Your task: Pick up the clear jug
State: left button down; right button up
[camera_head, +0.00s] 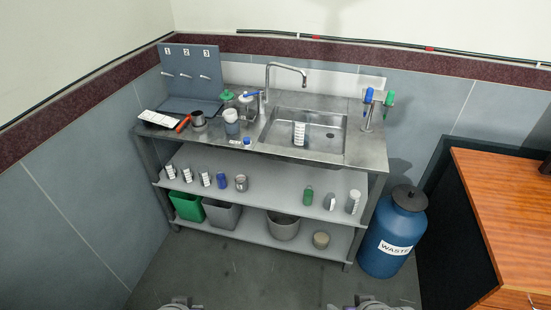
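Parts of my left gripper (180,304) and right gripper (366,303) show at the bottom edge, low over the floor and well short of the counter. Their fingers are not clear enough to tell open from shut.
The steel counter (365,153) holds a sink (325,132) with a striped white object inside. Shelves below carry several small containers and bins. A blue waste drum (383,245) stands right of it, beside a wooden desk (510,200). The floor in front is clear.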

aim_at(301, 129)
jog(key=i+l+u, duration=0.15)
jog(key=i, duration=0.3)
jog(key=i+l+u, duration=0.15)
jog(key=i, duration=0.3)
jog(key=i+l+u, duration=0.1)
jog(key=i, duration=0.35)
jog(key=i+l+u, duration=0.15)
jog(key=i+l, duration=0.2)
jog(key=i, duration=0.1)
